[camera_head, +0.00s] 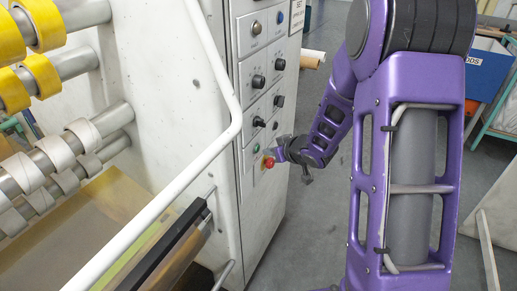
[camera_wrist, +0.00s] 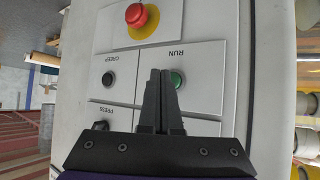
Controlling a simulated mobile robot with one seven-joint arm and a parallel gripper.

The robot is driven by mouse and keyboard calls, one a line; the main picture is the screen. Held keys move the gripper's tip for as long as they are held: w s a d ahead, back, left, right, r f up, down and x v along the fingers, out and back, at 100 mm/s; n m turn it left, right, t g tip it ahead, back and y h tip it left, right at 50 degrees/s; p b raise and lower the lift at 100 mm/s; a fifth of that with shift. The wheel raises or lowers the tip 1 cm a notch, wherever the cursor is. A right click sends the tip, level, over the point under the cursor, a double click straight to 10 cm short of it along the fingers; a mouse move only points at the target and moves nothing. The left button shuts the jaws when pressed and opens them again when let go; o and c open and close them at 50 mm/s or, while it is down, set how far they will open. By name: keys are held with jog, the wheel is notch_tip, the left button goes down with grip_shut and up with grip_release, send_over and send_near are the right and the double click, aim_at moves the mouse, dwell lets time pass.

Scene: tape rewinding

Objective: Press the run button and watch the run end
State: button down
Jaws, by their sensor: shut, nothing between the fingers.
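In the wrist view, the green run button (camera_wrist: 178,80) sits in a dark ring under the label RUN on a pale control panel (camera_wrist: 205,55). My gripper (camera_wrist: 160,73) is shut and empty, its fingertips over the left edge of the button's ring. I cannot tell whether they touch the button or the panel. In the head view, a green button (camera_head: 256,149) shows low on the panel of the tall pale cabinet. My gripper (camera_head: 279,150) is just right of it, at the panel's right edge, and its fingertips are too small to make out.
A red mushroom button (camera_wrist: 137,15) on a yellow disc lies close to RUN; it also shows in the head view (camera_head: 268,162). A black CREEP button (camera_wrist: 109,78) and a PRESS knob (camera_wrist: 101,126) are near. A white rail (camera_head: 205,150) runs in front of the rollers at left.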

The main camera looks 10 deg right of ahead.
jog(key=shift+s+d+p, duration=0.4)
jog(key=shift+s+d, duration=0.3)
jog(key=shift+d, duration=0.35)
jog(key=shift+s+d+p, duration=0.4)
jog(key=shift+s+d, duration=0.3)
jog(key=shift+d, duration=0.35)
